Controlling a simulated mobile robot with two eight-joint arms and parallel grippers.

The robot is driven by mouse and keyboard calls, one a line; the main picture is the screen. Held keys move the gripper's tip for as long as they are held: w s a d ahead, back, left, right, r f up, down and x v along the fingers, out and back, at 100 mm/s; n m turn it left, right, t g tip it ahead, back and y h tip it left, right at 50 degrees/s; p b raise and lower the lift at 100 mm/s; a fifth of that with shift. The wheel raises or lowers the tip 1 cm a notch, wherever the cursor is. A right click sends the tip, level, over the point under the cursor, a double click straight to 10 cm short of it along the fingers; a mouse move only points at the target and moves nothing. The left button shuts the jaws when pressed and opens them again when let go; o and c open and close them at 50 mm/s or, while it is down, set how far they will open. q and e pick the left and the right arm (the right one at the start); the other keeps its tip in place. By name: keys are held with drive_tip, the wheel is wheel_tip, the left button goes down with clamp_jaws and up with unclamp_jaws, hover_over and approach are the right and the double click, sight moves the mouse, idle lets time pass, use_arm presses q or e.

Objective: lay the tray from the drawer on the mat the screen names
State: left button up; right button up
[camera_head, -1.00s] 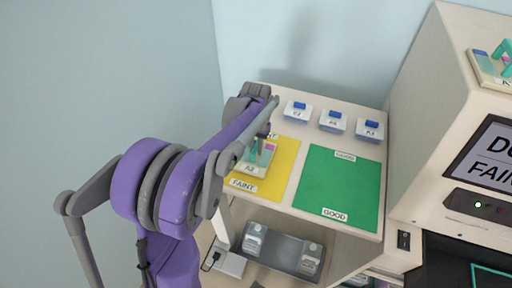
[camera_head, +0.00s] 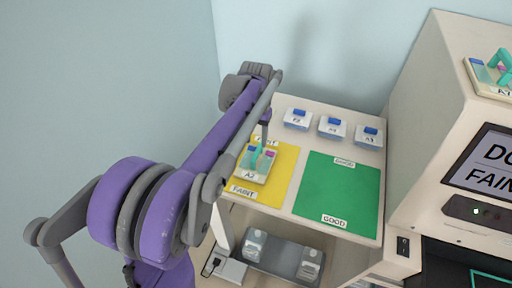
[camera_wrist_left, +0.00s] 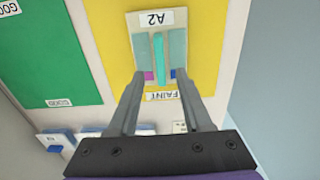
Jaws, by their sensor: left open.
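A small pale tray labelled A2 (camera_head: 250,176) lies on the yellow FAINT mat (camera_head: 284,170), with a teal handle bar and glass slides on it. The tray also shows in the left wrist view (camera_wrist_left: 145,32). My left gripper (camera_head: 264,143) is just above the tray. In the left wrist view its fingers (camera_wrist_left: 159,76) are apart, one on each side of the handle's near end, holding nothing. The screen (camera_head: 488,160) is cut off at the frame edge; "DO" and "FAIN" show. My right gripper is not in view.
The green GOOD mat (camera_head: 338,190) beside the yellow one is empty. Several blue-topped white boxes (camera_head: 331,127) line the table's back. Below the table, a grey open holder (camera_head: 280,257) carries white containers. Another tray (camera_head: 490,88) sits on the machine at right.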

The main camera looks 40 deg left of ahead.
use_arm(q)
drive_tip(key=s+d+r+m+t, duration=0.2)
drive_tip(key=s+d, duration=0.5)
drive_tip(key=d, duration=0.3)
drive_tip(key=s+d+f+m+t, duration=0.1)
drive_tip(key=s+d+f+t, duration=0.2)
drive_tip(key=s+d+f, duration=0.4)
drive_tip(key=s, duration=0.3)
drive_tip(key=shift+s+d+f+m, duration=0.2)
drive_tip(key=shift+s+f+m, duration=0.1)
drive_tip(key=shift+s+f, duration=0.1)
drive_tip(key=shift+r, duration=0.1)
